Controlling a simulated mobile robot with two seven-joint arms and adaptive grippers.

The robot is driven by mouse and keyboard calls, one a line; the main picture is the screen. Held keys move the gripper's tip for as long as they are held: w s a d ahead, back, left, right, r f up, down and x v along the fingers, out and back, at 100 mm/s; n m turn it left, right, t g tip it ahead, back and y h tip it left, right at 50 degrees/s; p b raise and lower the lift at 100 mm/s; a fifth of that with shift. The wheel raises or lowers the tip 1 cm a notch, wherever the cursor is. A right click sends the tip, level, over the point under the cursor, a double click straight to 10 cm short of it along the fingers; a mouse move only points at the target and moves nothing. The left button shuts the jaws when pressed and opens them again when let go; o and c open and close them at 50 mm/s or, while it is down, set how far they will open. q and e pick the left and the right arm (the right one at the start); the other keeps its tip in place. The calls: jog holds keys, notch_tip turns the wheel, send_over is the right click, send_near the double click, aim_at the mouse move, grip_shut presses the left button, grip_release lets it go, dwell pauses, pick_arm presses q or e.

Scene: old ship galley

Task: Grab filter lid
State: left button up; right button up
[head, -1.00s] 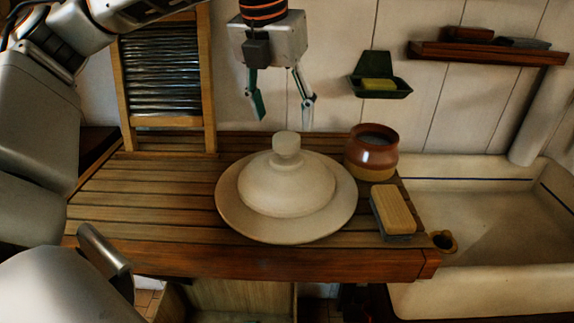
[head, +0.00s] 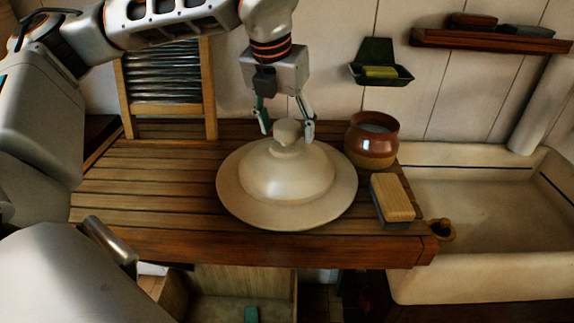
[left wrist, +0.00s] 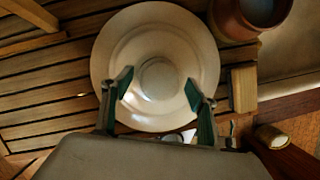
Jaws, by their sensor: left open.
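The filter lid (head: 287,180) is a cream, domed ceramic lid with a wide rim and a round knob (head: 288,132) on top. It lies on the slatted wooden drainboard in the head view. My left gripper (head: 287,133) is open and points down, with its two fingertips on either side of the knob. In the left wrist view the lid (left wrist: 112,60) lies below the open left gripper (left wrist: 158,84), the knob showing between and beyond the fingers. Whether a finger touches the knob I cannot tell. My right gripper is not in view.
A brown pot (head: 371,140) and a scrubbing brush (head: 392,197) stand close to the lid's right. A washboard (head: 210,95) leans at the back left. A white sink (head: 480,215) is at the right. The drainboard's left part (head: 140,190) is clear.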

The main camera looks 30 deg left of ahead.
pick_arm(q)
grip_shut()
jog(key=shift+r, duration=0.15)
